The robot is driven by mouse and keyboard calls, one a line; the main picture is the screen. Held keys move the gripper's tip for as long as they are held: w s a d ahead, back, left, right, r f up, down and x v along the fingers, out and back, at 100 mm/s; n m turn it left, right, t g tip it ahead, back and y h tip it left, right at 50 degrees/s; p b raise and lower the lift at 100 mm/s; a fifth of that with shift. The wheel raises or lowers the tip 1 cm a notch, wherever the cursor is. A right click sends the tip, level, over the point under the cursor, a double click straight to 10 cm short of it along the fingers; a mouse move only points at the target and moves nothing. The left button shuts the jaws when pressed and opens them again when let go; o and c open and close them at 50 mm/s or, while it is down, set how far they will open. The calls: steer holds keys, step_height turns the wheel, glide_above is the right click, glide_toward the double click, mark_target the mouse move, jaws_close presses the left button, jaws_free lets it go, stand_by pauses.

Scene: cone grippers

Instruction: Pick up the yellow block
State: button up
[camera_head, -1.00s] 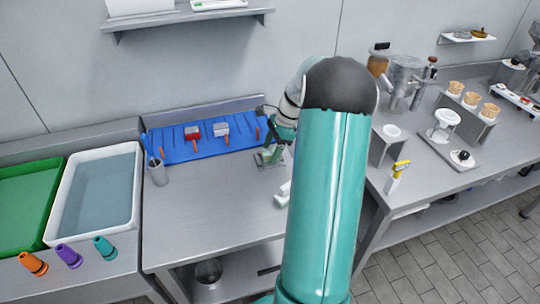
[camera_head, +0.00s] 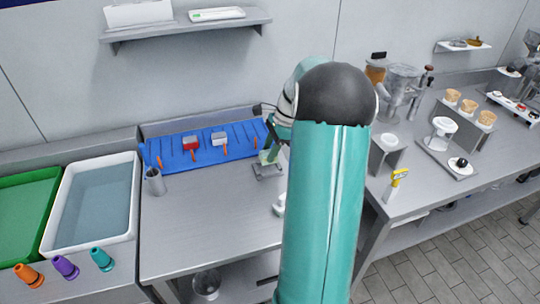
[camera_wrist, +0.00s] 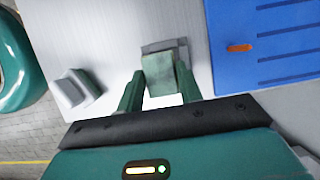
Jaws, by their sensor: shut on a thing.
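I see no plainly yellow block. A pale green block (camera_wrist: 162,95) stands at a flat grey plate (camera_wrist: 163,45) on the grey metal table. My gripper (camera_wrist: 161,70) has its dark green fingers on both sides of this block and is shut on it. In the head view the green block (camera_head: 268,157) and the grey plate (camera_head: 267,171) show beside the blue tray, left of my arm. My arm hides part of the gripper there. I cannot tell whether the block is clear of the plate.
A blue tray (camera_head: 205,160) with brushes lies behind; it also shows in the wrist view (camera_wrist: 265,75). A white object (camera_wrist: 75,88) sits left of the gripper. A yellow-topped tool (camera_head: 398,178) stands on the right table. The table's front left is clear.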

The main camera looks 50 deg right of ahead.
steer(key=s+a+r, duration=0.9)
steer(key=shift+s, duration=0.3)
steer(key=shift+s, duration=0.1)
stand_by(0.4)
